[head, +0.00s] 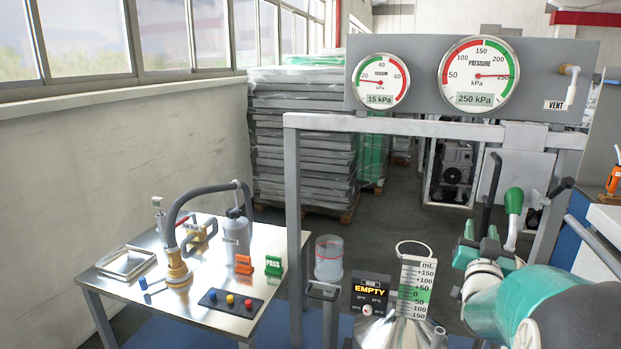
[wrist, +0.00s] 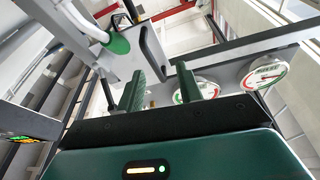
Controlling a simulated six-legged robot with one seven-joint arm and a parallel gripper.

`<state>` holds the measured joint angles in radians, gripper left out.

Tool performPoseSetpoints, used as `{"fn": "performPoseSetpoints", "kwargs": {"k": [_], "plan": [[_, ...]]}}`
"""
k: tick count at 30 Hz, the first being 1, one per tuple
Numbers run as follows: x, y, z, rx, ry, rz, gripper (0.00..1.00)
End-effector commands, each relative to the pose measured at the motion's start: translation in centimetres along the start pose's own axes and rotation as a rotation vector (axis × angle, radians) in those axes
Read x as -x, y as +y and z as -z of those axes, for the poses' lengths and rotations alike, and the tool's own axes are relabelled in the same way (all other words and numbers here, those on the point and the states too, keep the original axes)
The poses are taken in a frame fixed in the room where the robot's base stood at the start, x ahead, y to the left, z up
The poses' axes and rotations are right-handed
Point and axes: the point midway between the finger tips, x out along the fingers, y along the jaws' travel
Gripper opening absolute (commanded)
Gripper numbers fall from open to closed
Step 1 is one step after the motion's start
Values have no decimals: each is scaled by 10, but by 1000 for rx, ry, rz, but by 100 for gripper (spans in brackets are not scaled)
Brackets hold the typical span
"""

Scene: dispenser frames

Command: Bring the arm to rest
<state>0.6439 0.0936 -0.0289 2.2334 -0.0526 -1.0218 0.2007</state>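My arm (head: 530,300), teal and grey, reaches in from the lower right of the head view, in front of the dispenser frame. In the wrist view my gripper (wrist: 160,88) shows two green fingers standing apart, with nothing held between them. A lever with a green grip (head: 513,203) stands close behind the arm in the head view. A green-gripped white lever (wrist: 118,44) also shows beyond the fingers in the wrist view. In the head view parts of the arm overlap the gripper, so its exact clearance from the levers cannot be told.
The frame's gauge panel (head: 425,75) reads 15 kPa and 250 kPa. A vent pipe (head: 571,88) is at its right. A display reading EMPTY (head: 370,290) and a mL scale (head: 414,288) stand low in front. A metal side table (head: 130,285) with fittings is at left.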

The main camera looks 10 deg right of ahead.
Motion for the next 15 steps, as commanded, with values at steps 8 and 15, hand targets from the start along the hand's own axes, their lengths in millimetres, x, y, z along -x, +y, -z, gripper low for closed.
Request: {"fn": "performPoseSetpoints", "kwargs": {"k": [8,15], "plan": [[63,-107,-12,32,-410,125,36],[164,-167,-22,119,-765,259,36]]}}
